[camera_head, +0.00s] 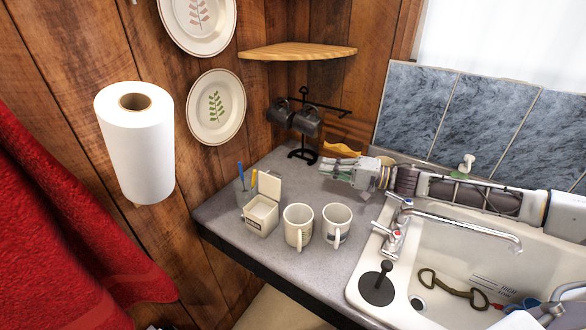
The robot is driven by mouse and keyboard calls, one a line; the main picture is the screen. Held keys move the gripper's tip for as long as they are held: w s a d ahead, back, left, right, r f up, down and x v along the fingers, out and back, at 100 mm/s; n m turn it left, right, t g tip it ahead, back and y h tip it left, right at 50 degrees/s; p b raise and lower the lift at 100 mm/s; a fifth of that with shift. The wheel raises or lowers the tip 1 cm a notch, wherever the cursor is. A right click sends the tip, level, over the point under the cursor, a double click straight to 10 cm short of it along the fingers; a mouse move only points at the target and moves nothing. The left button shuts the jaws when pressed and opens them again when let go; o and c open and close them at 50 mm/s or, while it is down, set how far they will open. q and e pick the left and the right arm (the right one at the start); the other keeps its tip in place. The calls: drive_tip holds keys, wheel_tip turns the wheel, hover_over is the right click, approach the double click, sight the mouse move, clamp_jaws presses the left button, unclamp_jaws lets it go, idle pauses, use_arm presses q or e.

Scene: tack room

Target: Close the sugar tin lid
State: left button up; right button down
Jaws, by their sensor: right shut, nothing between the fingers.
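My right gripper (325,170) reaches in from the right above the counter, to the right of the tin and farther back. It is shut and empty, apart from the lid, with its tips pointing left. My left gripper is not in view.
Two mugs (298,227) (336,223) stand right of the tin. A holder with blue and yellow items (242,184) is behind it at left. A mug tree (303,125) stands at the back. The tap (455,231) and sink (448,262) are at right.

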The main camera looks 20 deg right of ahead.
sight(273, 183)
drive_tip(key=shift+w, duration=0.1)
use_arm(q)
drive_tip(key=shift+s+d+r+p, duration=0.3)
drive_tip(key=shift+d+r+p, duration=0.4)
use_arm(e)
drive_tip(key=w+a, duration=0.3)
drive_tip(key=a, duration=0.8)
drive_tip(key=shift+w+f, duration=0.3)
drive_tip(key=shift+w, duration=0.05)
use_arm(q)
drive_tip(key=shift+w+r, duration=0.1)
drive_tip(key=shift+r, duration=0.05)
use_arm(e)
drive_tip(key=shift+s+r, duration=0.1)
idle(0.4)
use_arm(q)
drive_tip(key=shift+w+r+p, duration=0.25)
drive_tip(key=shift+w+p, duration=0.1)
drive_tip(key=shift+p, duration=0.05)
use_arm(e)
drive_tip(key=shift+a+r, duration=0.1)
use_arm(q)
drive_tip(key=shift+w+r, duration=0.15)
use_arm(e)
drive_tip(key=shift+s+r+n, duration=0.1)
drive_tip(key=shift+n, duration=0.2)
